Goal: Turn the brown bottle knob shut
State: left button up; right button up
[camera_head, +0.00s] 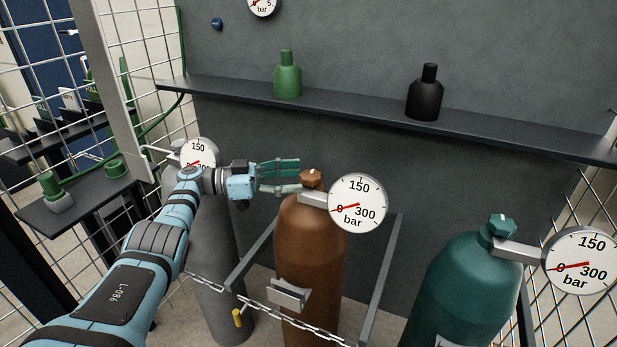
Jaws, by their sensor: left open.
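The brown bottle (308,255) stands upright in the middle behind a chain. Its brown knob (312,179) sits on top, with a small pale mark on it. A round gauge (358,204) is fixed to the right of the knob; its red needle points left, near 0. My left gripper (296,176) reaches in from the left. It is open, its fingers one above the other and pointing right. The fingertips are just left of the knob; whether they touch it cannot be told. My right gripper is not in view.
A grey bottle (212,260) stands under my left arm, its gauge (199,152) partly hidden. A teal bottle (462,290) with its own knob (497,229) is at the right. A dark shelf (370,117) above carries a green bottle (288,76) and a black bottle (426,95).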

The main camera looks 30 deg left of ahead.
pick_arm(q)
jog(key=v, duration=0.3)
